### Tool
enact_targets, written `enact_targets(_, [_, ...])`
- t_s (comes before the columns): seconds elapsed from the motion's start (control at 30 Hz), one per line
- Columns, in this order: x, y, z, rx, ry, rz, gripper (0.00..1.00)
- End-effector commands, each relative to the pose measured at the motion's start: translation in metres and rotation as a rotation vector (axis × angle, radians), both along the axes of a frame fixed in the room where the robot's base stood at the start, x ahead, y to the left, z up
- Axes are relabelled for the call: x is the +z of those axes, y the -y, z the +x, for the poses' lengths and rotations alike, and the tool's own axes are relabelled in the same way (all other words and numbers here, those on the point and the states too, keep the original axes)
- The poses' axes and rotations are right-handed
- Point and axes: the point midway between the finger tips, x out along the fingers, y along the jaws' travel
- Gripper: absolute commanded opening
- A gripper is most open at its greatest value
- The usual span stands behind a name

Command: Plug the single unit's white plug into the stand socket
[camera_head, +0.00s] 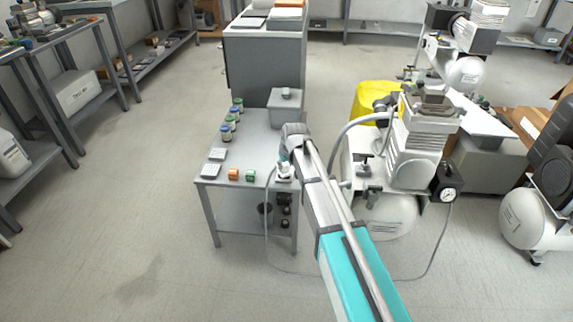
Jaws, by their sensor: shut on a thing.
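My arm reaches from the lower right to the front right corner of a small grey stand (238,185). My gripper (284,175) is at that corner and is small in the view, partly hidden by my arm. It is shut on the white plug (284,168), which shows only as a small pale shape. A thin grey cable (266,215) hangs from there to the floor and runs right toward the single compressor unit (415,150). Dark fittings (284,210) show below the stand's top near its right leg; I cannot tell whether one is the socket or whether the plug touches it.
On the stand are an orange block (233,174), a green block (251,176), pale keypad-like pieces (214,161), several small jars (230,121) and a grey box (285,105). The compressor stands close to my arm's right. Floor left of the stand is clear.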

Motion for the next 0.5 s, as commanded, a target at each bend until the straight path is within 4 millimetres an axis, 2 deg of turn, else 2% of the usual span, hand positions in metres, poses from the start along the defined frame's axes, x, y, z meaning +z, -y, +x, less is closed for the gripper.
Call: enact_targets(0.5, [-0.0044,0.0,0.0,0.0,0.0,0.0,0.0])
